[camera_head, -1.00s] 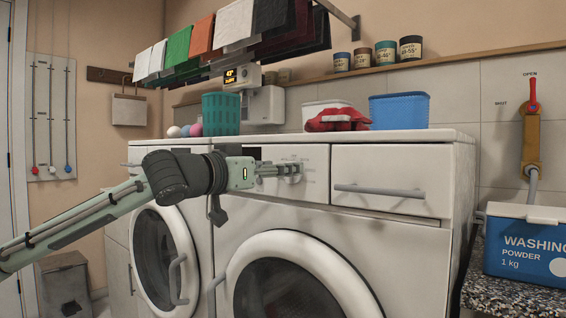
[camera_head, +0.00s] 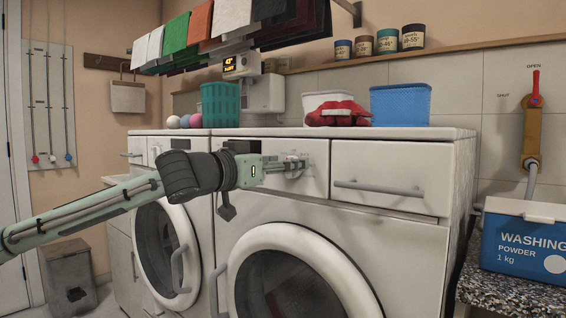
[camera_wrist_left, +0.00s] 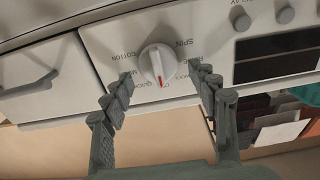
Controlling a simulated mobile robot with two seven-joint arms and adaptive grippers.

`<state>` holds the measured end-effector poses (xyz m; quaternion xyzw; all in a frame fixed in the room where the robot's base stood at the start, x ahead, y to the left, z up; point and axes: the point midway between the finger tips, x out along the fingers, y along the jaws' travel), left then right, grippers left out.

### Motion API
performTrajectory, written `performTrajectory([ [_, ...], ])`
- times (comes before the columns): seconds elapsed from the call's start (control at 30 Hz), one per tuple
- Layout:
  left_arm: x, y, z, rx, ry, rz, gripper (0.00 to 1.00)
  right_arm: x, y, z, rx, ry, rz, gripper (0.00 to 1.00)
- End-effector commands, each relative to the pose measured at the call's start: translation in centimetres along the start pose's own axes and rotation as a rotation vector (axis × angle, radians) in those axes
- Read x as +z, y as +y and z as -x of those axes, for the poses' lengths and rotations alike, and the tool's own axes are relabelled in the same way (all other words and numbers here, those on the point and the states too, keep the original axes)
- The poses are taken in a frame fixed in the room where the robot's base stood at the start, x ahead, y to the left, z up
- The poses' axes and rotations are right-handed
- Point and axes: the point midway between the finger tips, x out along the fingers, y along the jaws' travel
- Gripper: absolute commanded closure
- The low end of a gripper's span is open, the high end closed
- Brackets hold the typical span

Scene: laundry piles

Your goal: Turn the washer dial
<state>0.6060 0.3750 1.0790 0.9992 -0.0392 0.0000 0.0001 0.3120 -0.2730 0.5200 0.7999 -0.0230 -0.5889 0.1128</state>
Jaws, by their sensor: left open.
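The washer dial (camera_wrist_left: 158,63) is a round white knob with a raised grip and a red mark. In the left wrist view the mark points to the bottom of the picture; COTTON, SPIN and QUICK labels are around the dial. My left gripper (camera_wrist_left: 160,76) is open, with one finger on each side of the dial and gaps visible between. In the head view my left gripper (camera_head: 286,167) is at the panel of the front washer (camera_head: 232,220) and partly hides the dial. My right gripper is not in view.
A drawer with a bar handle (camera_head: 392,189) is right of the dial. A green basket (camera_head: 220,105), red cloth (camera_head: 338,113) and blue basket (camera_head: 400,105) stand on top. Clothes hang above on a rack (camera_head: 356,14). A washing powder box (camera_head: 525,245) stands at right.

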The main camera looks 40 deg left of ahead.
Motion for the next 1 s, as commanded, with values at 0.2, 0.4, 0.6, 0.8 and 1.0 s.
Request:
performTrajectory([
  [0.2, -0.01, 0.0, 0.0, 0.0, 0.0, 0.0, 0.59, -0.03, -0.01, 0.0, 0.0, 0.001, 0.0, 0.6],
  [0.4, -0.01, 0.0, 0.01, 0.0, 0.0, 0.0, 0.84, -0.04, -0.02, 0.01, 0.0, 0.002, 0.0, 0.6],
  [0.6, -0.02, 0.02, 0.01, 0.0, 0.0, -0.006, 0.9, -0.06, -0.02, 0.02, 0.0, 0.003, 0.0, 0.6],
  [0.8, -0.05, 0.09, 0.01, 0.001, 0.0, -0.059, 0.9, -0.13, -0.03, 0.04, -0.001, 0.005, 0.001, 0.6],
  [1.0, -0.06, 0.26, 0.01, 0.001, 0.001, -0.184, 0.9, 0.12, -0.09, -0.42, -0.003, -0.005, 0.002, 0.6],
])
